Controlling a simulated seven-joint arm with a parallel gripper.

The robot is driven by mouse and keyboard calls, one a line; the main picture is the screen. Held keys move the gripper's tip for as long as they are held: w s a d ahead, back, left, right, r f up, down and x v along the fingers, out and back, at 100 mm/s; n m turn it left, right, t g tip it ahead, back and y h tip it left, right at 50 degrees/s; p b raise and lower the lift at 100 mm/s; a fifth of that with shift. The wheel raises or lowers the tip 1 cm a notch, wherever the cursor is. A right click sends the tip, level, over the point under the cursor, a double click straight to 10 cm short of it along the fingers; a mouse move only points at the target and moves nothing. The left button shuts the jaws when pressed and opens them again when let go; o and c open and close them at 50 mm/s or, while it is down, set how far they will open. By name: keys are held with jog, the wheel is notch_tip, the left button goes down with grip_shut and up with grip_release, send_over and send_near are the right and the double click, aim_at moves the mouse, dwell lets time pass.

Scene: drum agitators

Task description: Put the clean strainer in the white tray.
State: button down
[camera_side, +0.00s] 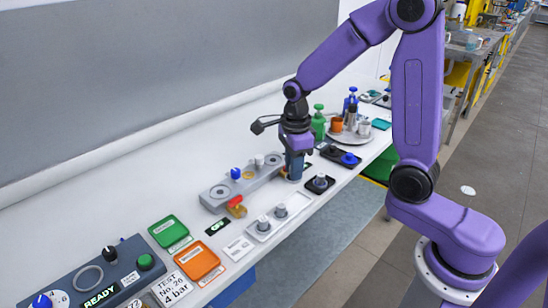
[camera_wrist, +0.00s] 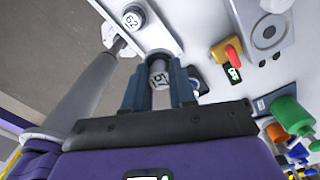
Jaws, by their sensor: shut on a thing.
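My gripper (camera_wrist: 160,85) points down over the bench and is shut on a grey cylindrical piece marked 57 (camera_wrist: 159,74), likely a strainer. In the side view my gripper (camera_side: 294,172) stands just right of the white tray (camera_side: 266,236), and its fingers mostly hide the held piece. The white tray holds two grey knob-like pieces, a near one (camera_side: 263,222) and a far one (camera_side: 281,210). The wrist view shows one piece marked 62 (camera_wrist: 132,19) by the tray. Whether the held piece is clean, I cannot tell.
A grey block (camera_side: 218,195) with a blue knob and a red-handled valve (camera_side: 237,203) stand behind the tray. A black tray (camera_side: 310,186) with a grey piece lies right of my gripper. Green bottles (camera_side: 318,126) and cups stand farther right. An orange tray (camera_side: 197,262) lies left.

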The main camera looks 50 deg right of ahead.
jog(key=shift+s+d+f+m, duration=0.15)
jog(key=shift+s+d+f, duration=0.1)
jog(key=shift+d+f, duration=0.25)
jog(key=shift+s+d+f+m, duration=0.15)
jog(key=shift+s+d+f, duration=0.05)
jog(key=shift+d+f, duration=0.2)
jog(key=shift+f, duration=2.8)
jog(key=shift+f, duration=0.4)
jog(key=c, duration=0.8)
grip_release()
jog(key=shift+c, duration=0.2)
jog(key=o, duration=0.3)
jog(key=shift+w, duration=0.1)
